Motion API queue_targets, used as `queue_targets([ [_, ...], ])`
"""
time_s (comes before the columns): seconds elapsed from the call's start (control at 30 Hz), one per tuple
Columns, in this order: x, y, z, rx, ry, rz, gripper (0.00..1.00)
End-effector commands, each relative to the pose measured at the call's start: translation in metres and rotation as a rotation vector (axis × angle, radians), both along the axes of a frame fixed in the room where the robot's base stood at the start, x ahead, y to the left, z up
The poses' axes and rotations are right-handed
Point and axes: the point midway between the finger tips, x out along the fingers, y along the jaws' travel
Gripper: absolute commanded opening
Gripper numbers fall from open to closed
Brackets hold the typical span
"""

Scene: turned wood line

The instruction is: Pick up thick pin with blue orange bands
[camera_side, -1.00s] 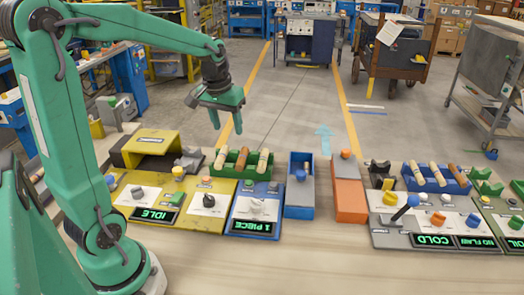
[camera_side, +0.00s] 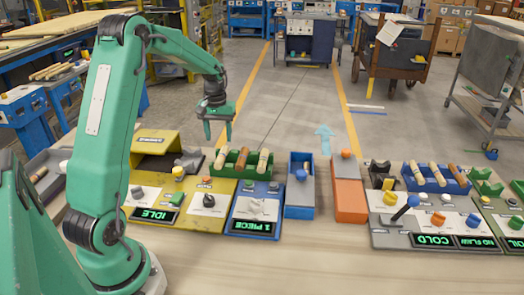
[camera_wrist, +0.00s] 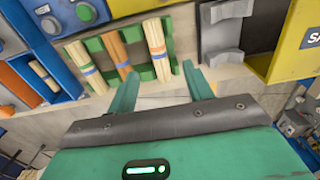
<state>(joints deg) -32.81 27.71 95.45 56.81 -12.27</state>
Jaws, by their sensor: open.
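The green rack (camera_side: 232,172) stands on the bench and holds several wooden pins; it also shows in the wrist view (camera_wrist: 96,45). In the wrist view the rack's right-hand pin (camera_wrist: 157,40) looks pale and thick, with orange and blue bands. The middle pin (camera_wrist: 116,48) is browner, and the left pin (camera_wrist: 77,55) is pale with a blue band. My gripper (camera_side: 218,138) points down above the left end of the rack in the side view. In the wrist view its open, empty fingertips (camera_wrist: 160,72) lie either side of the thick pin's near end, apparently above it.
A grey cradle (camera_wrist: 225,40) stands beside the rack. A blue tray (camera_side: 299,205) and an orange block (camera_side: 349,195) stand right of it. A yellow housing (camera_side: 150,142) stands left. Control panels line the front, one reading "1 PIECE" (camera_side: 252,226).

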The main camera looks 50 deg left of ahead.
Motion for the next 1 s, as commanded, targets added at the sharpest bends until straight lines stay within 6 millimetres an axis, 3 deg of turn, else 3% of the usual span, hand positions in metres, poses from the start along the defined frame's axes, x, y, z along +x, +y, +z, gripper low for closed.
queue_targets([
  [0.3, 0.0, -0.001, -0.022, -0.001, 0.002, -0.001, 0.51],
  [0.67, 0.0, -0.001, -0.031, -0.001, 0.001, -0.002, 0.51],
  [1.0, 0.001, -0.003, -0.067, -0.001, 0.003, -0.002, 0.51],
])
